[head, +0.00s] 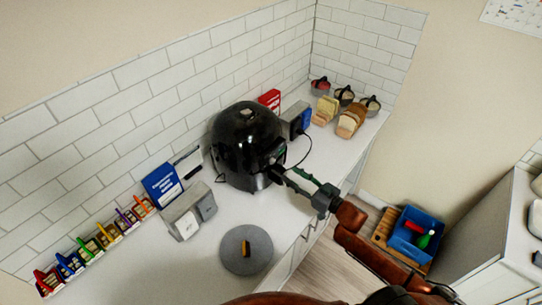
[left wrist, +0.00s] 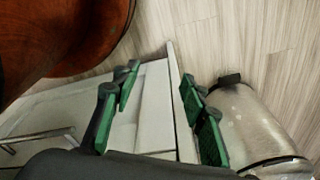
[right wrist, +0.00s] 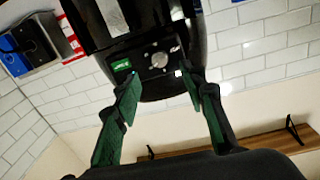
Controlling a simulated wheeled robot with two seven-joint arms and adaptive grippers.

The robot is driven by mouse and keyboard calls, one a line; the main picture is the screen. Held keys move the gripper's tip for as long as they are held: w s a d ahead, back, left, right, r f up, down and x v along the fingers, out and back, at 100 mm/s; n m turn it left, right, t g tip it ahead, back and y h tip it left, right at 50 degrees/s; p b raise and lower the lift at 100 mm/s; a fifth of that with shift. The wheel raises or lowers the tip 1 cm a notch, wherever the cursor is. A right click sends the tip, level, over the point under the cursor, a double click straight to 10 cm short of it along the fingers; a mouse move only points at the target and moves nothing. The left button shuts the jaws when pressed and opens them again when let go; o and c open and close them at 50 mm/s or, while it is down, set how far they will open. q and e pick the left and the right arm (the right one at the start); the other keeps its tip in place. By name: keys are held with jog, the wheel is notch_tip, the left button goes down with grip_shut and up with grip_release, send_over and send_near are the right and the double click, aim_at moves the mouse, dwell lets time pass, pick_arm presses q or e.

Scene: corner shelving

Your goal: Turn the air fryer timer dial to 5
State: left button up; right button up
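The black air fryer (head: 247,140) stands on the white counter against the tiled wall. In the right wrist view, the air fryer's front (right wrist: 142,88) shows a round grey timer dial (right wrist: 159,60) beside a small green label (right wrist: 122,66). The dial's markings are too small to read. My right gripper (head: 281,174) reaches the air fryer's front from the right. In its wrist view the right gripper (right wrist: 160,80) is open, with one fingertip on either side below the dial and nothing between. My left gripper (left wrist: 157,82) is open and empty, low beside a cabinet.
The counter's front is mostly clear.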

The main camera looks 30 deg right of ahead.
aim_at(274, 162)
jog(key=x, duration=0.6)
jog(key=shift+w+a+r+p, duration=0.1)
jog(key=shift+w+p, duration=0.25)
jog(key=shift+w, duration=0.05)
jog(key=shift+x, duration=0.75)
jog(key=c, duration=0.7)
jog(key=shift+c, duration=1.4)
pick_arm(q)
jog(key=shift+s+r, duration=0.2)
jog(key=shift+s, duration=0.45)
jog(key=shift+s+r, duration=0.15)
jog(key=shift+s, duration=0.45)
pick_arm(e)
grip_shut()
